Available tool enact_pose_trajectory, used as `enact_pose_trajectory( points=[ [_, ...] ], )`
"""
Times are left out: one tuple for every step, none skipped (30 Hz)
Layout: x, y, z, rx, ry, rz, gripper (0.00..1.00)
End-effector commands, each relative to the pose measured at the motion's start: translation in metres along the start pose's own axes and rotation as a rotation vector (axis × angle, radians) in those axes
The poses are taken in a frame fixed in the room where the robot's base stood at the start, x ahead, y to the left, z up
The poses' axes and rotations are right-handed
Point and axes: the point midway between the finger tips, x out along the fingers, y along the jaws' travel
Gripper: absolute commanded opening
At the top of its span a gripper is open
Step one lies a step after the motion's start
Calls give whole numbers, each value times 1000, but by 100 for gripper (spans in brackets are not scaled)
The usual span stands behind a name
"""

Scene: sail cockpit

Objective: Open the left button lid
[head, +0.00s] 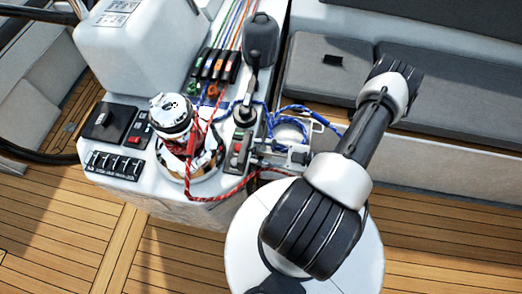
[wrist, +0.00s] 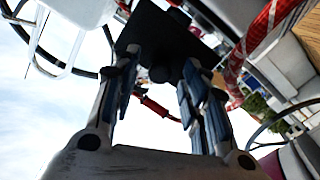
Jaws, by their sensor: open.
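In the wrist view my gripper (wrist: 160,78) is open, its two blue-padded fingers apart. A dark, flat-edged object (wrist: 150,32) shows beyond the fingertips. I cannot tell what it is or whether the fingers touch it. In the head view a small switch panel with red and green parts (head: 238,152) stands right of the silver winch (head: 172,115). A black panel with a red button (head: 139,129) lies left of the winch. I cannot make out the left button lid or its state. My gripper is not clearly seen in the head view.
A red rope (head: 215,196) runs around the winch and along the console edge, and blue rope (head: 295,108) lies to the right. A black upright handle (head: 258,50) stands behind the switch panel. Grey seat cushions (head: 330,78) are at the back right; wooden deck lies in front.

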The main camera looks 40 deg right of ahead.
Motion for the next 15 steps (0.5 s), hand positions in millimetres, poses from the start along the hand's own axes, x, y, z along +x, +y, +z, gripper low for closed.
enact_pose_trajectory(
  points=[
    [0, 0, 0, 0, 0, 0, 41],
    [0, 0, 0, 0, 0, 0, 41],
    [-1, 0, 0, 0, 0, 1, 41],
    [-2, 0, 0, -1, 0, 1, 41],
    [-4, 1, 0, -1, 0, 1, 41],
    [-8, 1, 0, -2, -1, 3, 41],
    [-12, 2, 1, -2, -2, 4, 41],
    [-17, 2, 0, -3, -2, 4, 41],
    [-24, 2, 1, -3, -3, 6, 41],
    [-30, 1, 0, -3, -3, 5, 41],
    [-37, 2, 1, -4, -4, 6, 41],
    [-46, 2, 1, -5, -4, 6, 41],
    [-52, 2, 1, -4, -4, 6, 41],
    [-59, 2, 1, -4, -5, 6, 41],
    [-68, 1, 1, -3, -5, 5, 41]
  ],
)
